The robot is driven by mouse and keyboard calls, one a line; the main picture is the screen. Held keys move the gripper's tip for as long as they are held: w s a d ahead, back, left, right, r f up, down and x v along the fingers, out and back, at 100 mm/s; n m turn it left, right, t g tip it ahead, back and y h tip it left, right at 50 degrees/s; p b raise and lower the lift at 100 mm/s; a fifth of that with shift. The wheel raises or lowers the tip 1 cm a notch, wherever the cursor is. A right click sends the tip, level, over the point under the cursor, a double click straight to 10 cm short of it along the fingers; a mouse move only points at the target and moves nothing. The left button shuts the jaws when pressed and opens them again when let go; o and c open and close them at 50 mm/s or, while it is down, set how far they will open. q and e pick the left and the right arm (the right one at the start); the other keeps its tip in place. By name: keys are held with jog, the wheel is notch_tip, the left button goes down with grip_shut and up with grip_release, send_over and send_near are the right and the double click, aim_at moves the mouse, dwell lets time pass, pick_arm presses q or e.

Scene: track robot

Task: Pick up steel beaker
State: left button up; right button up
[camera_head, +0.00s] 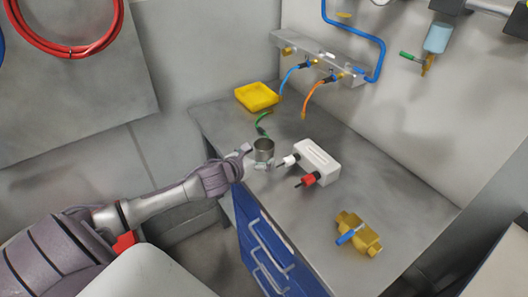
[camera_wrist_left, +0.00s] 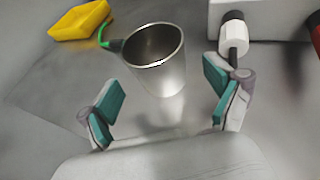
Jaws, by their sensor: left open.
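The steel beaker (camera_head: 264,151) stands upright on the grey worktop near its left edge in the head view. In the left wrist view the beaker (camera_wrist_left: 158,72) is open at the top and lies just beyond my fingers, a little left of the middle between them. My left gripper (camera_wrist_left: 165,92) is open and empty, with its teal-padded fingertips spread to either side of the beaker's near side. In the head view my left gripper (camera_head: 257,156) is beside the beaker at the worktop's edge. Whether a finger touches it cannot be told. My right gripper is not in view.
A white box (camera_head: 318,158) with white and red fittings stands right of the beaker. A brass valve (camera_head: 358,234) lies at front right. Blue drawers (camera_head: 262,245) are below the worktop.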

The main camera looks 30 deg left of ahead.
aim_at(259, 154)
pick_arm(q)
jog(key=x, duration=0.4)
jog(key=shift+w+p, duration=0.15)
jog(key=shift+p, duration=0.2)
jog(key=c, duration=1.3)
